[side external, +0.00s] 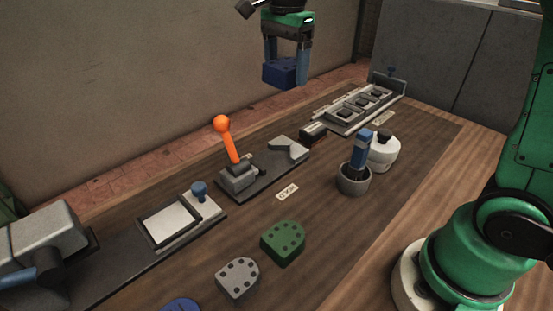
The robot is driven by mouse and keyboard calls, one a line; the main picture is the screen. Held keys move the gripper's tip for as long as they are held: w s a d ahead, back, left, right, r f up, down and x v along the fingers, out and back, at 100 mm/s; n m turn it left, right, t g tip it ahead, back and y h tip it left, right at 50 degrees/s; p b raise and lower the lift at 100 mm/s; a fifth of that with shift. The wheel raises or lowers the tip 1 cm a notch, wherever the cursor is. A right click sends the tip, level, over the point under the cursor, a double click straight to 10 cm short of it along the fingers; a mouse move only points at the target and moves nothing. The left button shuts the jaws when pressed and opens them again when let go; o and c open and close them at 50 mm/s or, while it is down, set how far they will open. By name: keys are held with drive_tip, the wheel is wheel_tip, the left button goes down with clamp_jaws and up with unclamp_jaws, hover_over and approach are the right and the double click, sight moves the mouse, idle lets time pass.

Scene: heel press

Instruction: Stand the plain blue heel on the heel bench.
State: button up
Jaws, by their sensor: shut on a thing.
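My gripper (287,75) is high above the back of the table, its two blue fingers pointing down. It is shut on a dark blue heel (279,72), held in the air clear of everything below. Whether its faces are plain cannot be told at this size. Another blue piece (180,306) is cut off by the bottom edge of the side external view. No fixture is readably marked as the heel bench, so I cannot tell which one it is.
A green heel (283,242) and a grey heel (237,279), both with dark holes, lie in front. An orange-knobbed lever (228,138), a framed pale pad (170,222), a slotted rack (345,116), a cup with a blue-handled tool (353,180) and a white pot (384,153) stand around.

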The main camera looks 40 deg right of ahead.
hover_over(308, 206)
drive_tip(key=f, duration=0.1)
wheel_tip(308, 206, down, 21)
drive_tip(key=shift+r, duration=0.2)
idle(0.5)
drive_tip(key=shift+f, duration=0.2)
drive_tip(key=o, duration=1.3)
drive_tip(key=shift+c, duration=0.2)
drive_tip(key=shift+r, duration=0.15)
